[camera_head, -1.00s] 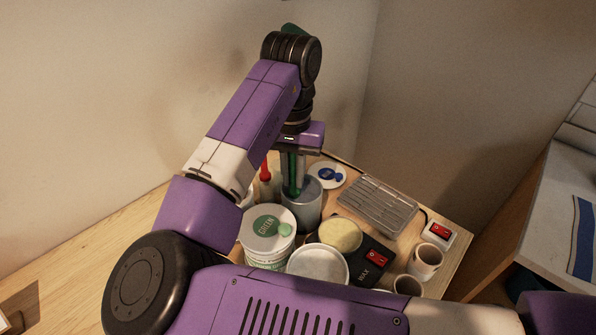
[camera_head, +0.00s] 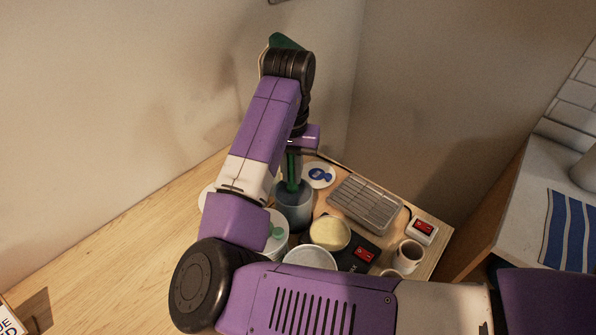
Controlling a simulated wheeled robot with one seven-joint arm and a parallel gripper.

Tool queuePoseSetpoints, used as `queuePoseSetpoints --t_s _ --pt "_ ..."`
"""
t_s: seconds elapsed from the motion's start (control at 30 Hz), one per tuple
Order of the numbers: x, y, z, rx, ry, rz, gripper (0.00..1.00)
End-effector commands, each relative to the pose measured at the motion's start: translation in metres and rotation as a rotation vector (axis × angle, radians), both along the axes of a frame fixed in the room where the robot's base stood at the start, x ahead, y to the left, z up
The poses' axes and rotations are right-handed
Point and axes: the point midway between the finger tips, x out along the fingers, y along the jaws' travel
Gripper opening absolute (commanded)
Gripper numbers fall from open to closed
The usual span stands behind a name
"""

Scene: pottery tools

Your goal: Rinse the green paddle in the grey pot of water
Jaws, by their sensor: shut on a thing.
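The grey pot (camera_head: 296,213) stands on the wooden table, behind the white tub and left of the tool tray. The green paddle (camera_head: 292,172) is upright, with its lower end inside the pot's mouth. My gripper (camera_head: 293,151) is above the pot, pointing down, and shut on the upper part of the paddle. The paddle's lower tip is hidden inside the pot, and I cannot make out how deep it sits in the water.
A white tub (camera_head: 278,246) is partly hidden by my arm. A yellow sponge-like disc (camera_head: 330,232), a black wax device (camera_head: 357,257), a grey tool tray (camera_head: 364,203), a cup (camera_head: 408,256) and a red switch box (camera_head: 424,230) crowd the right. The table's left (camera_head: 120,240) is mostly clear.

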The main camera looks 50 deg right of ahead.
Motion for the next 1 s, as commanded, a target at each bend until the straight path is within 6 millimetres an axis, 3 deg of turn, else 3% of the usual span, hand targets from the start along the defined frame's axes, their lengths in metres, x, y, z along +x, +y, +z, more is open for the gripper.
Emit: queuePoseSetpoints --t_s 0.17,0.5,0.77,1.0 --pt "0.005 0.014 0.002 -0.002 0.001 0.002 0.0" --pt "-0.014 0.03 0.004 -0.001 0.002 0.0 0.0" --pt "-0.031 0.019 0.004 -0.001 0.002 -0.002 0.0" --pt "-0.02 0.012 0.0 0.0 -0.001 0.001 0.0"
